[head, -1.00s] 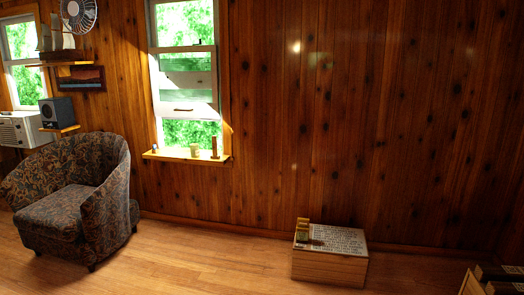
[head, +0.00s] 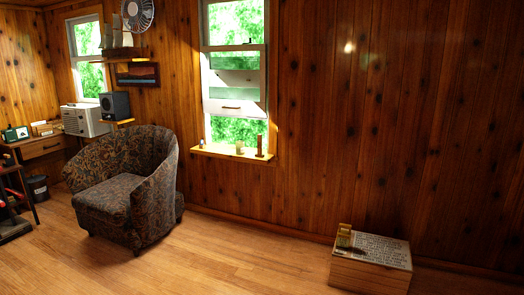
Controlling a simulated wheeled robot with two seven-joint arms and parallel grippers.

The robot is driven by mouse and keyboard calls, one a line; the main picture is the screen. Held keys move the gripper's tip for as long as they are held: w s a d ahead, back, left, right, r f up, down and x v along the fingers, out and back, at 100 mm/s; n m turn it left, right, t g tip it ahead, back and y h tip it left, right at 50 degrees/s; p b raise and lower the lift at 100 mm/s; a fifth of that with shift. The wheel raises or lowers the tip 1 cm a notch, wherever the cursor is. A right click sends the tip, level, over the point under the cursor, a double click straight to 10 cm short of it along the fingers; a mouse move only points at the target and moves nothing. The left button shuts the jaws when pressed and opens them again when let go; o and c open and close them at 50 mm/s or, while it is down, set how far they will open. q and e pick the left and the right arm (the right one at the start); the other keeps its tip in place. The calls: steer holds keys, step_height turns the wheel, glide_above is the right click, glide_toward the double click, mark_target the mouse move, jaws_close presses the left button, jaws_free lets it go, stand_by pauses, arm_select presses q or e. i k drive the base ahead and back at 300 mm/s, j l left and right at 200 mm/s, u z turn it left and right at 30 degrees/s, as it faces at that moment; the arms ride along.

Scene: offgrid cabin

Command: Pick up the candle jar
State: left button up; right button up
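A small pale yellowish jar (head: 239,148) stands on the windowsill (head: 222,153) below the window; it looks like the candle jar, but it is too small to be sure. A taller reddish-brown upright object (head: 259,146) stands just right of it. A tiny light object (head: 201,144) sits at the sill's left end. Neither of my grippers is in view.
A patterned armchair (head: 128,190) stands left of the window, near the wall. A wooden crate (head: 369,272) with items on top stands on the floor at the right. Open wooden floor (head: 235,250) lies between them. A desk (head: 42,147) is at far left.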

mark_target(240, 145)
steer(key=z, duration=0.15)
steer(key=i, duration=1.55)
steer(key=i+z, duration=0.1)
steer(key=i, duration=1.45)
steer(key=i+j, duration=0.2)
steer(key=i, duration=1.35)
